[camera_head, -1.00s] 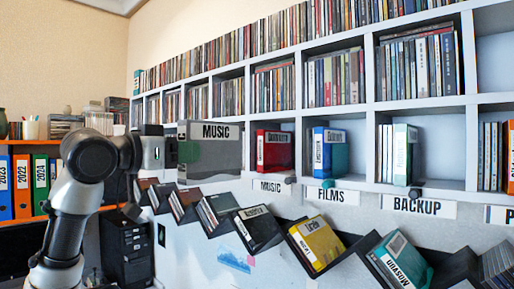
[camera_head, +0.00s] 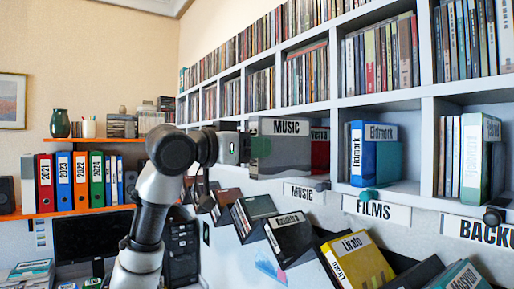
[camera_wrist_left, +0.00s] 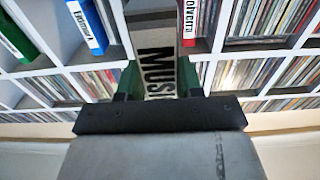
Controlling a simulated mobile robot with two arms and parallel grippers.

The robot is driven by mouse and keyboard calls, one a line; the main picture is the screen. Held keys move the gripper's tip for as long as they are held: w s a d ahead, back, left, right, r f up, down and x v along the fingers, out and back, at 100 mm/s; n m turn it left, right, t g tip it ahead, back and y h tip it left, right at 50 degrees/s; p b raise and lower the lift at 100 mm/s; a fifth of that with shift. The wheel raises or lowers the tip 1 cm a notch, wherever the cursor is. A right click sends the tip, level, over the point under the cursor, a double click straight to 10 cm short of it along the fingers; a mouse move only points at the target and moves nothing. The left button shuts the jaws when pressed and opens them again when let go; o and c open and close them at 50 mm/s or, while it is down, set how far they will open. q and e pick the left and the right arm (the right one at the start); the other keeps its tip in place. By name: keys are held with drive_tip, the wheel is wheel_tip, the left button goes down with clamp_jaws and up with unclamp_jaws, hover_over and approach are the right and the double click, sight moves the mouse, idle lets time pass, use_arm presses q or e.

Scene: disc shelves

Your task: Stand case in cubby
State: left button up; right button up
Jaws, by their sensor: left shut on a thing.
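A grey case labelled MUSIC (camera_head: 285,155) is held upright in front of the lower shelf row. My left gripper (camera_head: 252,148) is shut on its left end; in the wrist view the fingers (camera_wrist_left: 158,85) grip both sides of the case (camera_wrist_left: 155,45). The cubby above the MUSIC shelf label (camera_head: 302,192) is largely hidden behind the held case. A red case (camera_head: 320,155) stands in it, partly covered, and it also shows in the wrist view (camera_wrist_left: 191,20). Whether the held case is inside the cubby's front edge, I cannot tell. My right gripper is not in view.
The FILMS cubby to the right holds a blue case (camera_head: 372,155); the BACKUP cubby beyond holds a pale green-spined case (camera_head: 475,160). Slanted display racks with a yellow case (camera_head: 355,262) and several others run below. Upper cubbies are filled with discs.

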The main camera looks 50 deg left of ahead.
sight(300, 150)
use_arm(q)
drive_tip(key=shift+w+r+p, duration=0.1)
drive_tip(key=shift+w+p, duration=0.25)
drive_tip(key=shift+w, duration=0.4)
drive_tip(key=w, duration=0.1)
drive_tip(key=w+p, duration=0.1)
drive_tip(key=w, duration=0.1)
drive_tip(key=w+p, duration=0.1)
drive_tip(key=shift+w+d, duration=0.2)
drive_tip(key=shift+d, duration=0.05)
drive_tip(key=shift+w+d+f+p, duration=0.15)
drive_tip(key=shift+w+p, duration=0.85)
drive_tip(key=shift+w, duration=0.6)
drive_tip(key=shift+w+d+f+p, duration=0.15)
drive_tip(key=shift+w+p, duration=0.8)
drive_tip(key=shift+w, duration=0.6)
drive_tip(key=shift+f, duration=0.25)
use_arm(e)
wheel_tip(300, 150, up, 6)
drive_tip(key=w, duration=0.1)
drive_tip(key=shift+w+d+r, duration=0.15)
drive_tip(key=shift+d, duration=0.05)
use_arm(q)
drive_tip(key=o, duration=1.2)
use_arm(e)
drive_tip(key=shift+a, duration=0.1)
